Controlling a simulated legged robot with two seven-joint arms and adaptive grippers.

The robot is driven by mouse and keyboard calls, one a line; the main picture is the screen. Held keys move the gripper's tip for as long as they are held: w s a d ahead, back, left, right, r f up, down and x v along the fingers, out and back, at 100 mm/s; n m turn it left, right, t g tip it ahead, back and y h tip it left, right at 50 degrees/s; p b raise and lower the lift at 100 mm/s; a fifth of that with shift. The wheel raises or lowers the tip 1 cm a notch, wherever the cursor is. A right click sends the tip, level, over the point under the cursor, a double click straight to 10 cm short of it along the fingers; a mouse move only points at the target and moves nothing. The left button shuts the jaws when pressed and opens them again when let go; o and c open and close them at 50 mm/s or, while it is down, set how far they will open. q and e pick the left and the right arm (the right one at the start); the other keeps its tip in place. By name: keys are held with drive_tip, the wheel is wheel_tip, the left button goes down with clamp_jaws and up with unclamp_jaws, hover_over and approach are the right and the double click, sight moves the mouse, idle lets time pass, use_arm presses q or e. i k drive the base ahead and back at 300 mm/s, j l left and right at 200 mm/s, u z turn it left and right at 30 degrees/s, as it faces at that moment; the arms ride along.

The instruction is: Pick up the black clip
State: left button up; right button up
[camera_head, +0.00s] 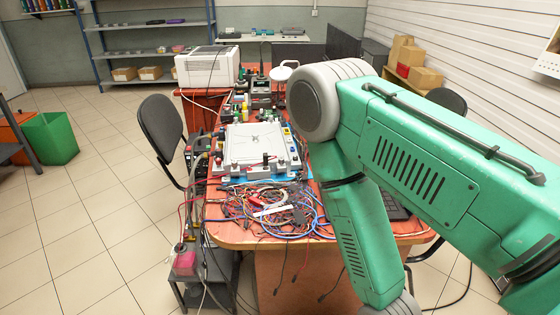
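I cannot single out the black clip with certainty. Several thin dark leads with small black ends (321,298) hang over the front edge of the table, and any of these ends may be a clip. More dark pieces lie in a tangle of coloured wires (270,210) near the table's front, too small to tell apart. A large green arm, seemingly my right arm, comes in from the right, bends above the table and reaches down to the bottom edge. Its gripper is out of view. My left arm and gripper are not in view.
The orange table (235,237) holds a white flat device (255,145) and a white box-shaped machine (207,67). A black chair (160,125) stands at its left. A green bin (50,138) is farther left. The tiled floor between is clear. My arm hides the table's right part.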

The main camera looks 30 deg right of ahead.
sight(265, 156)
drive_tip(key=i+j+z, duration=0.2)
drive_tip(key=z, duration=0.3)
drive_tip(key=i+j+z, duration=0.2)
drive_tip(key=j+z, duration=0.15)
drive_tip(key=z, duration=0.15)
